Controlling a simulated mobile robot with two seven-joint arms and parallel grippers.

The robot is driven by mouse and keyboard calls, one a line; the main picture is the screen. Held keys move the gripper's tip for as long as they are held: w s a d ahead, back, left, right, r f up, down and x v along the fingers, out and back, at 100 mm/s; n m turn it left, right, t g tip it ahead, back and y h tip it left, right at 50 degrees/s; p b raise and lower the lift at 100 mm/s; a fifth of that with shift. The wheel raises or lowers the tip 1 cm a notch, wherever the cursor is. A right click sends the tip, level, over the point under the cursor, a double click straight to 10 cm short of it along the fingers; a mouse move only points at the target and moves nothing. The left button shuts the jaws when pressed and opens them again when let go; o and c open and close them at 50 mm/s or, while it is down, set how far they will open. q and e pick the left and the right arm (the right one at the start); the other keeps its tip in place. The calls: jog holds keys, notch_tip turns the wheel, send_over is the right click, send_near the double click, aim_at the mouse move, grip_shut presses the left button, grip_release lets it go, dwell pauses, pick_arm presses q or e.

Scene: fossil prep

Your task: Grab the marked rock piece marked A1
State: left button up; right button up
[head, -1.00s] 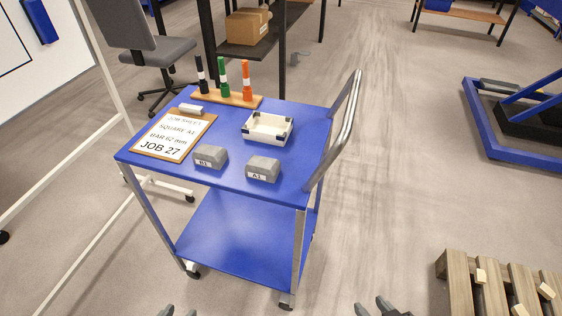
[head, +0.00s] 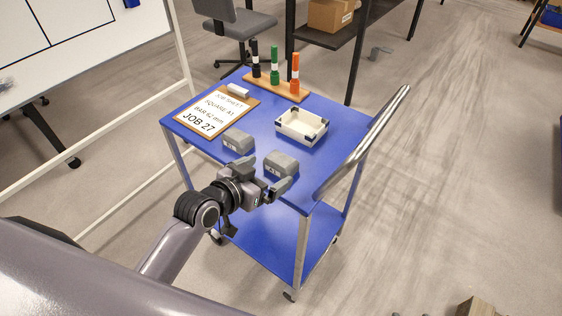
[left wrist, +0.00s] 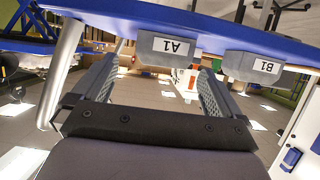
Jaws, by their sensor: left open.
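The grey rock piece marked A1 (head: 281,162) sits on the blue cart top near its front edge. Its A1 label is hidden in the head view but shows upside down on the rock in the left wrist view (left wrist: 166,47). My left gripper (head: 270,177) is open and empty, just in front of A1. In the left wrist view the rock lies between and beyond the fingers; I cannot tell whether they touch it. The similar rock marked B1 (head: 238,139) is to the left, and in the left wrist view (left wrist: 258,67) to the right. Only tips of my right gripper (head: 410,314) show.
The cart's metal handle (head: 375,130) rises at right.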

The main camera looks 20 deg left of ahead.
aim_at(275, 166)
pick_arm(q)
jog(key=shift+a+x, duration=0.15)
jog(key=shift+x, duration=1.45)
jog(key=shift+a+x, duration=0.1)
jog(key=shift+x, duration=1.5)
jog(key=shift+w, duration=0.1)
jog(key=shift+r, duration=0.1)
jog(key=c, duration=1.1)
